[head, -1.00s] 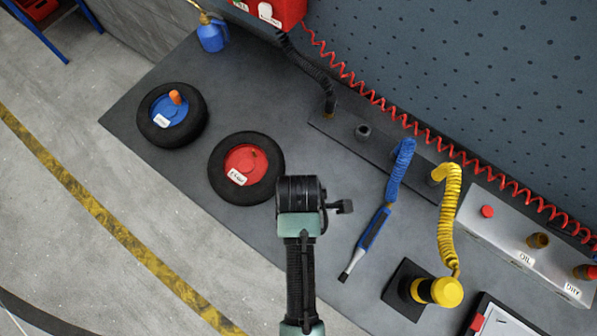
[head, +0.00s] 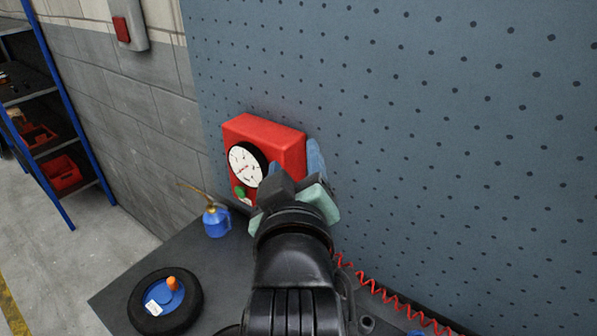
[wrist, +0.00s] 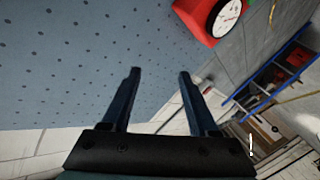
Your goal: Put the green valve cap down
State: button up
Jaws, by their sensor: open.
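My gripper (head: 296,160) is raised in front of the pegboard, close to the red gauge box. Its two blue fingers are apart. In the wrist view my gripper (wrist: 160,74) is open, with nothing between the fingers. A small green round piece (head: 240,191) shows on the front of the red gauge box (head: 272,140), below the dial; I cannot tell whether it is the green valve cap. No other green cap is clearly visible. The red gauge box (wrist: 193,14) also shows at the top of the wrist view, beyond the fingertips.
A blue oil can (head: 216,222) stands at the bench's back left corner. A tyre with a blue hub (head: 165,298) and an orange cap (head: 173,283) lies in front. A red coiled hose (head: 385,296) runs along the pegboard (head: 450,130). Blue-framed shelves (head: 60,150) stand at left.

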jog(key=s+r+m+t, duration=0.2)
jog(key=s+r+t, duration=0.1)
jog(key=r, duration=0.6)
jog(key=s+r+m+t, duration=0.2)
jog(key=s+r+t, duration=0.2)
jog(key=r, duration=0.5)
jog(key=s+r+m+t, duration=0.2)
jog(key=s+r, duration=0.3)
jog(key=r, duration=0.4)
jog(key=shift+s+d+r+m+t, duration=0.25)
jog(key=shift+s+m+t, duration=0.15)
jog(key=shift+t, duration=0.4)
jog(key=shift+w, duration=0.1)
